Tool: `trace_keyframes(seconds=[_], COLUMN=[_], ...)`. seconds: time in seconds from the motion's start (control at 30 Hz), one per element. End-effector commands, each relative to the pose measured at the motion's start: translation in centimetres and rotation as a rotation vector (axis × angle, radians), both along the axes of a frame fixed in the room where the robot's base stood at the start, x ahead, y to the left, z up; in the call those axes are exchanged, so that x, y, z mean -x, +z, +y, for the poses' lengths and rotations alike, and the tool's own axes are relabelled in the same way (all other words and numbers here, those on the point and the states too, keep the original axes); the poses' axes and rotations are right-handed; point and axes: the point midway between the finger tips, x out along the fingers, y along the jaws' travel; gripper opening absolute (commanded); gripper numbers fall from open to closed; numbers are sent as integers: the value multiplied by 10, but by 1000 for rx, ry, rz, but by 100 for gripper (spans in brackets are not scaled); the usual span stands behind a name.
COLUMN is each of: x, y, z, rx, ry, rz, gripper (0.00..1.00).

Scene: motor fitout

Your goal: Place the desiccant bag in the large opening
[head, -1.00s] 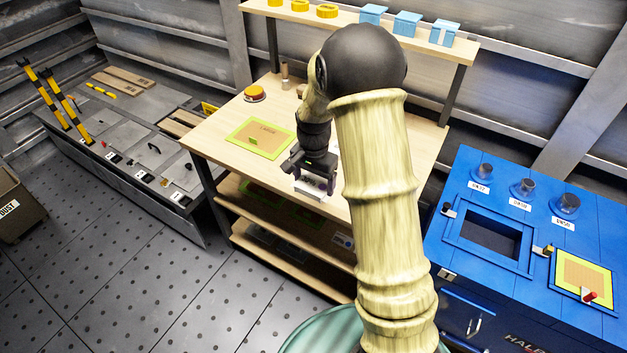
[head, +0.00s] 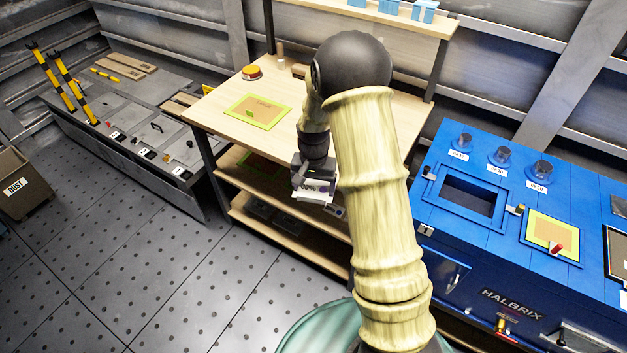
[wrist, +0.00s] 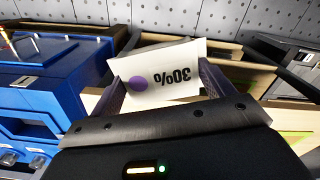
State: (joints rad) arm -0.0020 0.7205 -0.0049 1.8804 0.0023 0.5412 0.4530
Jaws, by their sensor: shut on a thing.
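My gripper (head: 312,186) is shut on a white desiccant bag (head: 313,192) and holds it in the air in front of the wooden bench. In the wrist view the bag (wrist: 160,74) shows between my two fingers (wrist: 160,88), with a purple dot and "30%" printed upside down. The large opening (head: 467,196) is a dark rectangular hole in the top of the blue machine (head: 480,265), to the right of my arm. The bag is well apart from the opening.
A yellow-green framed panel (head: 551,234) with a red handle lies right of the opening. The wooden bench (head: 215,115) holds a green-edged mat (head: 258,111) and an orange button (head: 251,72). Open floor (head: 150,270) lies at left.

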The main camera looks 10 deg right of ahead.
Motion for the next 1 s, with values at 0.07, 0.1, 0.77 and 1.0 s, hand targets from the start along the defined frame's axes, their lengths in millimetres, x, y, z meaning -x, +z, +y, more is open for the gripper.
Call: trace_keyframes(seconds=[0.07,0.1,0.77,1.0], x=[0,0,1,1], y=[-9,-14,-71,-71], z=[0,-1,0,1], rx=[-1,0,-2,-2], ry=[49,78,458,458], rz=[1,2,-1,-1], gripper=[50,50,50,50])
